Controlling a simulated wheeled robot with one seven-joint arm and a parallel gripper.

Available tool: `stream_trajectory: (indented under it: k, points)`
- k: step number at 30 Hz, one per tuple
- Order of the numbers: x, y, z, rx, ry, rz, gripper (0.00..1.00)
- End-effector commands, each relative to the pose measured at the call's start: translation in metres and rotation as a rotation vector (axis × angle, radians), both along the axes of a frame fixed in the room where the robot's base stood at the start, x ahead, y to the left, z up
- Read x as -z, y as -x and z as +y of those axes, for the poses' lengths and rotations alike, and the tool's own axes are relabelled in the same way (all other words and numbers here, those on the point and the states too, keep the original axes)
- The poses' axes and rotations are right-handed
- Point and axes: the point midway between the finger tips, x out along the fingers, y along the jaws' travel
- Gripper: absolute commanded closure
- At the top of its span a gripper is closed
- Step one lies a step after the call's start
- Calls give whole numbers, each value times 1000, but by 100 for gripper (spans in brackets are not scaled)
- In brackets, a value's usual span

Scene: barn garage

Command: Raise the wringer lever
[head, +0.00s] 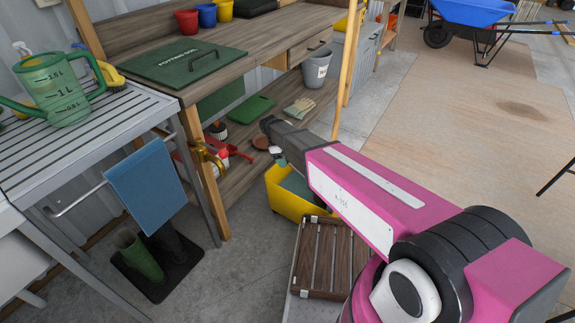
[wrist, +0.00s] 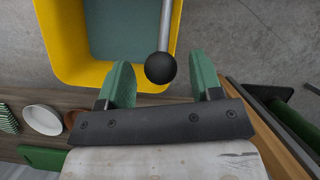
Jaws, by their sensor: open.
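The wringer lever, a grey metal rod ending in a black ball knob (wrist: 160,68), reaches down from the top of the wrist view over a yellow bucket (wrist: 50,45). My gripper (wrist: 160,75) is open, with its two green fingers apart. In the picture the knob lies between the fingertips, touching neither; I cannot tell its depth relative to them. In the head view my gripper (head: 281,159) is small, above the yellow bucket (head: 284,205) on the floor. The lever is not discernible there; my arm covers part of the bucket.
A slatted metal table (head: 105,115) with a blue towel (head: 147,186) is at left. Open floor (head: 440,125) lies to the right.

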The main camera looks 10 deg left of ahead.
Motion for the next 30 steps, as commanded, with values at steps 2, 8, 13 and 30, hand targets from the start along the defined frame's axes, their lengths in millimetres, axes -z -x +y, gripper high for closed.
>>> stream_trajectory:
  k: [2, 8, 13, 30]
  points:
    - [12, 1, -5, 2, 2, 2, 41]
    - [27, 3, -11, 1, 1, 1, 41]
    - [31, 3, -13, 1, 0, 1, 41]
    - [28, 2, -13, 1, -6, -4, 100]
